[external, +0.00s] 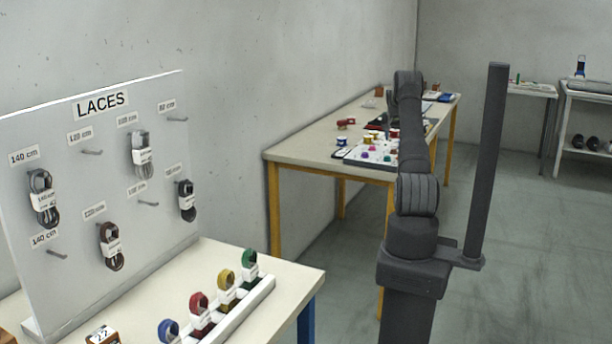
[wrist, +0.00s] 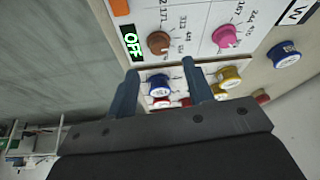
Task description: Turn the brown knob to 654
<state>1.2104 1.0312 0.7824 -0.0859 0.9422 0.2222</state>
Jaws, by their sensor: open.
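The brown knob (wrist: 158,42) sits on a white panel (wrist: 188,12) in the wrist view, with small numbers around its right side that are hard to read. A display beside it reads OFF (wrist: 131,42) in green. My gripper (wrist: 160,68) is open, its two dark fingers pointing at the panel just short of the brown knob. Nothing is visibly held. A blue-topped round piece (wrist: 158,85) shows between the fingers. In the external view the panel (external: 372,154) lies on the far table; the fingers and the brown knob cannot be made out there.
A pink knob (wrist: 226,37) with its own numbers is right of the brown one. Yellow (wrist: 229,77) and blue (wrist: 285,54) round pieces lie nearby. In the external view, a LACES board (external: 75,170) and a rack of coloured laces (external: 240,305) stand on the near table.

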